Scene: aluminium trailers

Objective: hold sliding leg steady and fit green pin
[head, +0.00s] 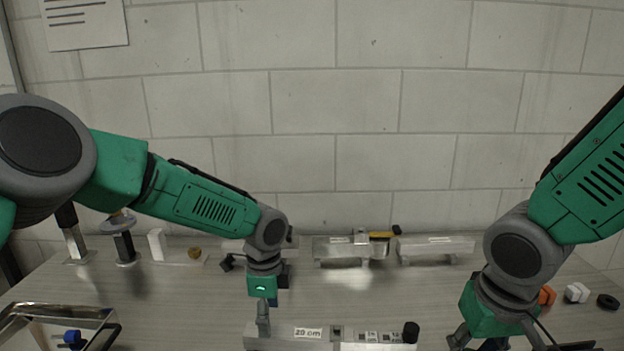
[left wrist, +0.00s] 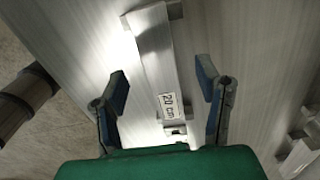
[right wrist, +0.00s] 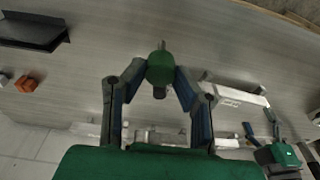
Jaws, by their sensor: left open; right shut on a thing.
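The aluminium bar with a "20 cm" label (head: 308,332), which I take to be the sliding leg, lies at the front middle of the table, cut off by the lower edge. It also shows in the left wrist view (left wrist: 152,45). My left gripper (head: 263,325) is open above it; in the left wrist view its fingers (left wrist: 160,78) stand apart on either side of the bar, and I see no contact. My right gripper (right wrist: 160,72) is shut on the green pin (right wrist: 160,66), whose thin metal tip points away from the gripper. The pin is hidden in the head view.
A black knob (head: 411,332) sits at the bar's right end. Aluminium pieces (head: 435,246) stand along the back. A metal-rimmed tray (head: 60,311) is at front left. An orange block (head: 547,296) and black ring (head: 608,301) lie right. The table's middle is mostly clear.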

